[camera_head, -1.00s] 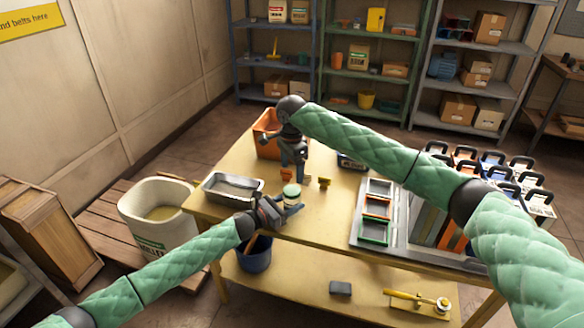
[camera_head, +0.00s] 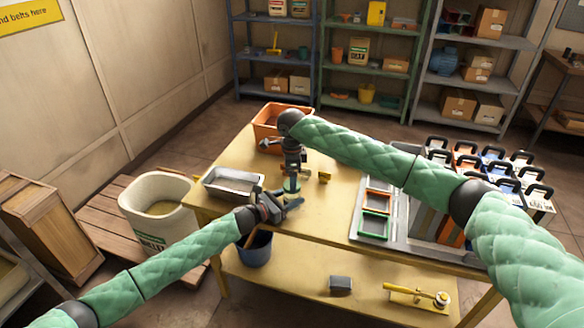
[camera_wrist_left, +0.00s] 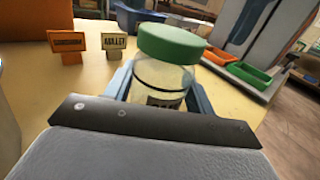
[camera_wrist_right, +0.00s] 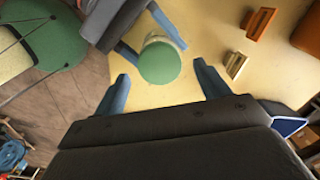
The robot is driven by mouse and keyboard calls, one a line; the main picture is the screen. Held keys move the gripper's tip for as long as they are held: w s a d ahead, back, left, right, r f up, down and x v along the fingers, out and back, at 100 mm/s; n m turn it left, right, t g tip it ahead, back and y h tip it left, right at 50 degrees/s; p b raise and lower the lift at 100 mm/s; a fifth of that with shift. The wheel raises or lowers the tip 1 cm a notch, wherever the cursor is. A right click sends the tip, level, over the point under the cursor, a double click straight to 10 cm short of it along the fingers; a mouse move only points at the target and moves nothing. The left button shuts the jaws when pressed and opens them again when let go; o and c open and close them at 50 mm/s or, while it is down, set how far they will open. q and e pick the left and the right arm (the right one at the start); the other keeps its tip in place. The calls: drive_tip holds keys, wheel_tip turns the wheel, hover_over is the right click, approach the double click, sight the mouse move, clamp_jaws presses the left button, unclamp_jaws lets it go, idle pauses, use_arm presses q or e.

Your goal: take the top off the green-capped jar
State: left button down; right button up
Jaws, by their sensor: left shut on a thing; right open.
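The jar is clear with a green cap (camera_wrist_left: 170,45), and the cap sits on it. My left gripper (camera_wrist_left: 160,92) is shut around the clear jar body (camera_wrist_left: 160,80), below the cap. In the head view my left gripper (camera_head: 287,205) holds it near the table's front edge, and my right gripper (camera_head: 292,182) is just above, partly hiding it. In the right wrist view the green cap (camera_wrist_right: 160,63) lies between the spread blue fingers of my right gripper (camera_wrist_right: 164,82), which are open and apart from it.
A rack with coloured frames (camera_head: 375,226) is to the right. A white tub (camera_head: 157,212) stands left on a pallet.

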drive_tip(key=shift+f, duration=1.15)
drive_tip(key=shift+c, duration=0.2)
